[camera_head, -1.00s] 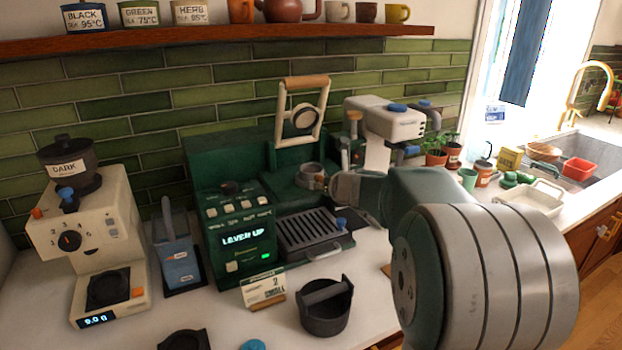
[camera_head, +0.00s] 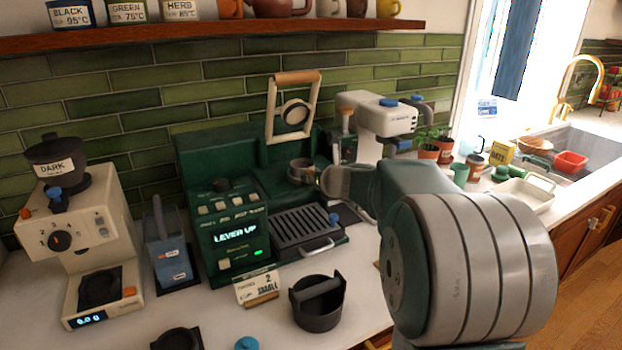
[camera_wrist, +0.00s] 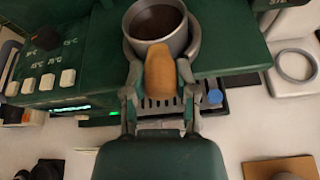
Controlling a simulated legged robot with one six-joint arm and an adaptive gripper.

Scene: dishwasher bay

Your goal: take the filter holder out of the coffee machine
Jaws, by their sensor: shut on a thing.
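The green coffee machine (camera_head: 232,272) stands on the counter, its display reading "LEVER UP" and its wood-topped lever (camera_head: 297,77) raised. The filter holder's round metal basket (camera_head: 300,165) is in front of the machine's green back part, above the drip grid. In the wrist view the basket (camera_wrist: 135,38) is open on top, with dark brown inside. Its wooden handle (camera_wrist: 160,72) points toward my wrist. My gripper (camera_wrist: 160,84) is shut on this handle, one finger on each side. In the head view my gripper (camera_head: 325,180) is partly hidden by my arm.
A dark knock bin (camera_head: 318,312) and a small card stand (camera_head: 256,288) are on the counter in front. A cream grinder (camera_head: 100,235) stands at the left. A white-topped machine (camera_head: 375,113) stands close behind my arm. The sink (camera_head: 590,150) is at the far right.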

